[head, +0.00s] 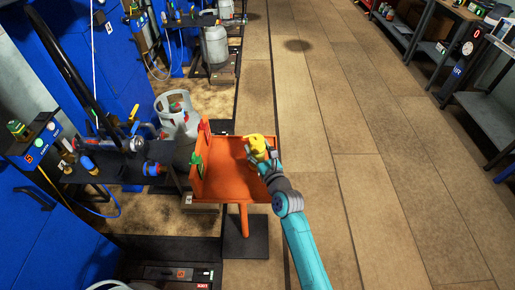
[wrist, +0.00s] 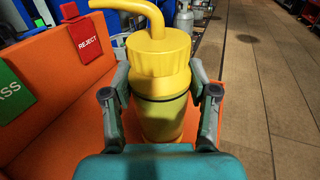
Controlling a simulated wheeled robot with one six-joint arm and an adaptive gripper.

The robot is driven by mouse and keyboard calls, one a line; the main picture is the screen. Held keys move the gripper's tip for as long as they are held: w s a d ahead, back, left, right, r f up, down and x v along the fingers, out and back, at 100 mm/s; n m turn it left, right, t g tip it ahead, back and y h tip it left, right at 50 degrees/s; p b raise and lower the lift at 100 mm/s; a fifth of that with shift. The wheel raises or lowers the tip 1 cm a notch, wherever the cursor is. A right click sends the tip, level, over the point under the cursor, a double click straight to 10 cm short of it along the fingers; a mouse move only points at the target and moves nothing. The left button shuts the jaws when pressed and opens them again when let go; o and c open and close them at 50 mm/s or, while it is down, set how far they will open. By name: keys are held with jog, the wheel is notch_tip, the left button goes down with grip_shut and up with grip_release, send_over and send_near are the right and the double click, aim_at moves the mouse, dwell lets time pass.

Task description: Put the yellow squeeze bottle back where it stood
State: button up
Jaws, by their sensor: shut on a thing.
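The yellow squeeze bottle (wrist: 163,75) stands upright between the fingers of my gripper (wrist: 160,100) in the wrist view, with its bent spout pointing left. In the head view the yellow squeeze bottle (head: 258,147) is at the right edge of the orange tray stand (head: 222,185). My gripper (head: 265,163) is shut on it there.
A red REJECT tag (wrist: 85,37) and a green PASS tag (wrist: 12,88) are on the tray's left wall. A dark bench (head: 150,165) with fittings and a grey gas cylinder (head: 178,118) stand left of the tray. The wooden floor (head: 370,190) to the right is clear.

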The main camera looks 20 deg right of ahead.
jog(key=o, duration=1.4)
jog(key=shift+f, duration=0.1)
jog(key=s, duration=0.8)
jog(key=s+d, duration=0.1)
jog(key=s, duration=0.3)
